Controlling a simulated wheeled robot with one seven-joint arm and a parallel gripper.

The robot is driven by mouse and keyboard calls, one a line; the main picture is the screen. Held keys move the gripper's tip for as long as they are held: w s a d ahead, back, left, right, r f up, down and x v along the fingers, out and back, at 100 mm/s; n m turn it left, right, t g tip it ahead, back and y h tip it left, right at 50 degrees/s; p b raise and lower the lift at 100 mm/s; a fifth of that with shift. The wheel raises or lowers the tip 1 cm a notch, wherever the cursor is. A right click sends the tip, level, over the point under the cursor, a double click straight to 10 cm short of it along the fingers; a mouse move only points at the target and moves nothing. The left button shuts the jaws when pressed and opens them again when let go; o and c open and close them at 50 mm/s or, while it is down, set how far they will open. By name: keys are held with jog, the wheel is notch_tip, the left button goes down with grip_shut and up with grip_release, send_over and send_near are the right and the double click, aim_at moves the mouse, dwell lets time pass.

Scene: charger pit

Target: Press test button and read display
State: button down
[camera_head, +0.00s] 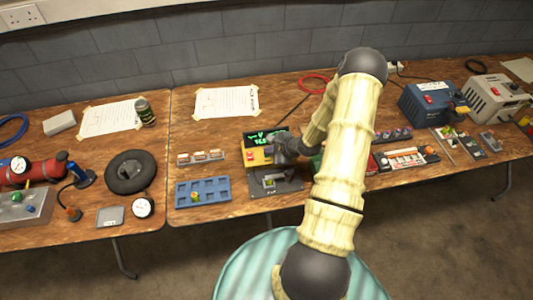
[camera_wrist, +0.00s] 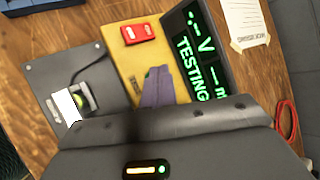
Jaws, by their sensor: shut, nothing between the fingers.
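The tester (camera_head: 262,157) has a yellow panel and a dark display (camera_head: 263,139) with green characters. In the wrist view the display (camera_wrist: 200,53) reads "TESTING", with dashes and a "V" on another line; the rest is cut off or covered. A red block (camera_wrist: 138,33) sits on the yellow panel (camera_wrist: 122,62). My gripper (camera_wrist: 158,75) is shut and empty, its tips over the yellow panel beside a small green spot. I cannot tell if they touch it. A dark plate (camera_wrist: 45,68) beside the panel carries a holder with a white and green item (camera_wrist: 70,104).
A blue compartment tray (camera_head: 203,192) and a small rack (camera_head: 201,157) stand left of the tester. Boxes, a blue power unit (camera_head: 428,103) and a beige unit (camera_head: 493,97) stand right. A taped paper (camera_head: 227,102) lies behind. My arm hides part of the table.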

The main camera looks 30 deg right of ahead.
aim_at(270, 157)
jog(key=shift+r+p, duration=0.75)
jog(key=shift+p, duration=0.05)
notch_tip(270, 157, up, 5)
jog(key=p, duration=0.5)
dwell(0.8)
